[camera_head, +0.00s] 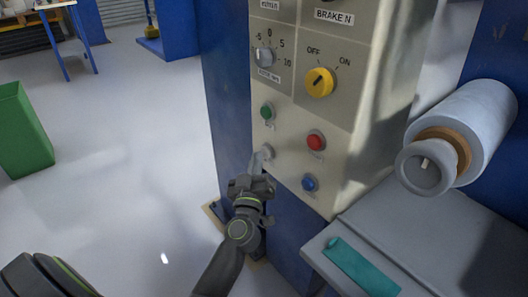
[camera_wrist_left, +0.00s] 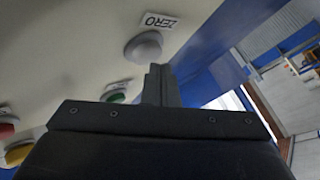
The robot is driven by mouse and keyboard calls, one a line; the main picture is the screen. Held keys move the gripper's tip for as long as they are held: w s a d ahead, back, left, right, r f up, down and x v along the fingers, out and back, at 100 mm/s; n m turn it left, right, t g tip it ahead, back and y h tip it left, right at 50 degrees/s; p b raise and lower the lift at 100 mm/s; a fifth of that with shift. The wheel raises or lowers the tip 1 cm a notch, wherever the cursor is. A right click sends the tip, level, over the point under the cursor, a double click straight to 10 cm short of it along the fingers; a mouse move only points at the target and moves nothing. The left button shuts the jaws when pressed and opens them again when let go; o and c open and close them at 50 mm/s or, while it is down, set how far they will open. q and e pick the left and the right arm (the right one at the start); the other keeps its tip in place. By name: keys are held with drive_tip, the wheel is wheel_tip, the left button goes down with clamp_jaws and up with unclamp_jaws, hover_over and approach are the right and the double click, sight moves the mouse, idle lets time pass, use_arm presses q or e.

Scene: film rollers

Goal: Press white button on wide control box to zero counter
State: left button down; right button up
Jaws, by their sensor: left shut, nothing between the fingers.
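The wide control box (camera_head: 338,130) has a cream front panel with knobs and coloured buttons. The white button (camera_head: 267,152) sits at the panel's lower left, below the green button (camera_head: 267,111). In the left wrist view the white button (camera_wrist_left: 146,46) is a pale dome under a label reading ZERO. My left gripper (camera_head: 257,162) is shut and empty, its fingertips at the white button's lower left. In the wrist view its fingertips (camera_wrist_left: 159,75) are just below the button's right side; I cannot tell whether they touch. My right gripper is not in view.
A red button (camera_head: 316,140) and a blue button (camera_head: 309,184) are close on the right. A yellow knob (camera_head: 320,82) is above. A grey table (camera_head: 430,235) and a film roll (camera_head: 465,130) stand at the right. Open floor lies left, with a green bin (camera_head: 22,130).

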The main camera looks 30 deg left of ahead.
use_arm(q)
drive_tip(key=shift+w+d, duration=0.2)
drive_tip(key=shift+w, duration=0.25)
idle(0.7)
idle(0.4)
drive_tip(key=shift+s+a+p, duration=0.3)
drive_tip(key=shift+s+p, duration=0.2)
drive_tip(key=shift+s, duration=0.3)
drive_tip(key=s, duration=0.1)
drive_tip(key=s+a+p, duration=0.1)
drive_tip(key=s, duration=0.1)
drive_tip(key=s+a, duration=0.1)
drive_tip(key=shift+s, duration=0.35)
idle(0.5)
